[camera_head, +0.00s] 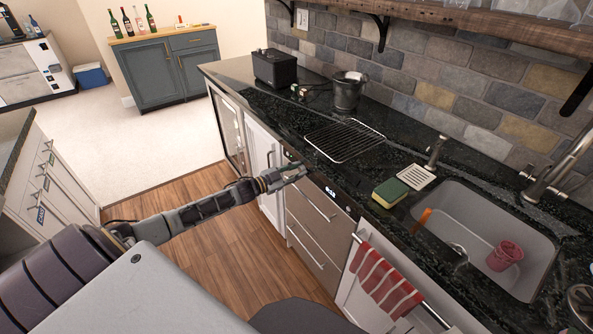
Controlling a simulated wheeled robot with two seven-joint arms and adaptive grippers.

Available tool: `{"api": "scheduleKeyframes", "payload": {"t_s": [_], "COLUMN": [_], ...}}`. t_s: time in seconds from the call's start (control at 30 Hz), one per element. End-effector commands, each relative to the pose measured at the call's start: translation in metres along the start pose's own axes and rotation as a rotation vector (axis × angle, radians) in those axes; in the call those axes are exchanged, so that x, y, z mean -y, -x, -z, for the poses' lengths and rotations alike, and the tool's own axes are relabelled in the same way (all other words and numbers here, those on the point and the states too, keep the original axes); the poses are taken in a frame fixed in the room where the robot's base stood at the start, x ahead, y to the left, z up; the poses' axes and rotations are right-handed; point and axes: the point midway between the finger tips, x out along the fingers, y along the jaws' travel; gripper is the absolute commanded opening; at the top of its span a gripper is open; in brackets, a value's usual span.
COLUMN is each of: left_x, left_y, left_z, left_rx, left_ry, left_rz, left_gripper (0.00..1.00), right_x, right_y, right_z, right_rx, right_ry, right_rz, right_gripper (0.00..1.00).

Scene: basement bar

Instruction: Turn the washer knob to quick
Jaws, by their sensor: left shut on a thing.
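The washer (306,235) is a steel-fronted unit under the dark counter. It has a dark control strip with a small lit display (331,191) along its top edge and two bar handles below. My left arm reaches in from the left, and my left gripper (299,171) is at the left end of that strip, just under the counter edge. The gripper is shut on the washer knob there. The knob is hidden by the fingers, so its setting cannot be read. My right gripper is not in view.
A sink (490,240) holds a red cup (505,256). A sponge (390,192), wire rack (345,140) and dark bucket (348,92) are on the counter. A striped towel (384,285) hangs in front. The wooden floor (215,245) beneath my left arm is clear.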

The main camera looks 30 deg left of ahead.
Motion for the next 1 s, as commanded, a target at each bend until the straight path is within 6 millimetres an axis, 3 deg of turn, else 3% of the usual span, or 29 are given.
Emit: {"api": "scheduleKeyframes", "payload": {"t_s": [0.27,0.63,0.67,0.8,1.0], "left_x": [0.000,0.000,0.000,0.000,0.000], "left_y": [0.000,0.000,0.000,0.000,0.000], "left_z": [0.000,0.000,0.000,0.000,0.000], "left_rx": [0.004,0.004,0.004,0.004,0.004], "left_ry": [-0.076,-0.082,-0.081,-0.081,-0.081], "left_rz": [0.001,0.001,0.001,0.001,0.001], "left_gripper": [0.03,0.03,0.29,0.47,0.49], "right_x": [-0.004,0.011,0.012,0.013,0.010], "right_y": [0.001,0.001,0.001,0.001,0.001], "right_z": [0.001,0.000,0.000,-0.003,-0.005], "right_rx": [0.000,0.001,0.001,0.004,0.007], "right_ry": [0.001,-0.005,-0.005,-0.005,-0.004], "right_rz": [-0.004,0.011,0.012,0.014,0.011], "right_gripper": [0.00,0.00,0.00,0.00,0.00]}}
